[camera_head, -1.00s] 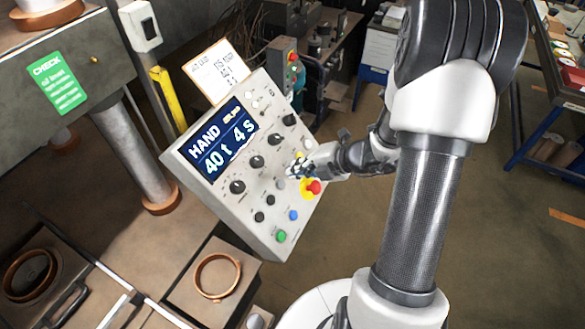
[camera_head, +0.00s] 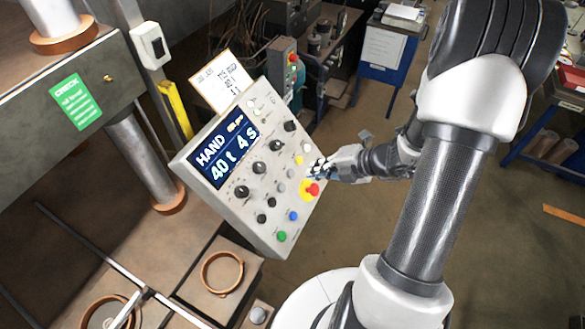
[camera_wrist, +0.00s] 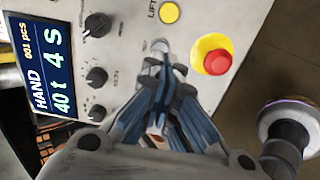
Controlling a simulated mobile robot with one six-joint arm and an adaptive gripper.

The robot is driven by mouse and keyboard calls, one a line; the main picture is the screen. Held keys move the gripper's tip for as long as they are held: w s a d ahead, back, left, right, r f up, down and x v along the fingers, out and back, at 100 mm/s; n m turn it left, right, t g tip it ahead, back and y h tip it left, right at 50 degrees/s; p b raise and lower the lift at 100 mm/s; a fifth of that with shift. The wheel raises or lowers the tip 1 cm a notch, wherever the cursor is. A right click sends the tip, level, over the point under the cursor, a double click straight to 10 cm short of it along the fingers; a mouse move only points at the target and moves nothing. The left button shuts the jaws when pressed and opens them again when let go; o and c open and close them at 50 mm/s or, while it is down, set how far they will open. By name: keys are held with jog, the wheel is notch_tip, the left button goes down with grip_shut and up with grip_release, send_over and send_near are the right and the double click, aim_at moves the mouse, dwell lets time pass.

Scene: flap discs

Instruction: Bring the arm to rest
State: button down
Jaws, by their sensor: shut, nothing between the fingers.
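My gripper (camera_head: 318,167) is shut and empty in the head view, close to the right side of the tilted grey control panel (camera_head: 222,205). In the wrist view my gripper (camera_wrist: 162,78) points at the panel face, its fingertips near a grey button (camera_wrist: 160,46). The red emergency knob (camera_wrist: 216,61) on its yellow base is just right of the fingertips. A yellow button (camera_wrist: 169,12) lies above them. I cannot tell whether the fingertips touch the panel.
The panel's display (camera_head: 225,150) reads HAND, 40 t, 4 s. A press with a green sign (camera_head: 76,103) and a copper-coloured ring (camera_head: 222,272) stand at left. A blue-legged cabinet (camera_head: 384,50) is at the back.

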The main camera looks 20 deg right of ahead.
jog(key=shift+s+d+r, duration=0.1)
jog(key=shift+s+r, duration=0.05)
jog(key=shift+s, duration=0.05)
dwell(0.4)
jog(key=s+a+r+n+g+b, duration=0.15)
jog(key=s+a+n+b, duration=0.25)
jog(key=a+n+b, duration=0.55)
jog(key=s+a+f+n+g+b, duration=0.1)
jog(key=s+a+n+g+b, duration=0.3)
jog(key=n, duration=1.1)
jog(key=s+f+n+t+h+b, duration=0.2)
jog(key=s+n+h+b, duration=0.4)
jog(key=n, duration=1.6)
jog(key=s+f+b, duration=0.1)
jog(key=s+b, duration=0.2)
jog(key=b, duration=0.2)
jog(key=shift+s+a, duration=0.15)
jog(key=shift+s, duration=0.25)
jog(key=shift+a+f, duration=0.1)
jog(key=shift+a, duration=0.05)
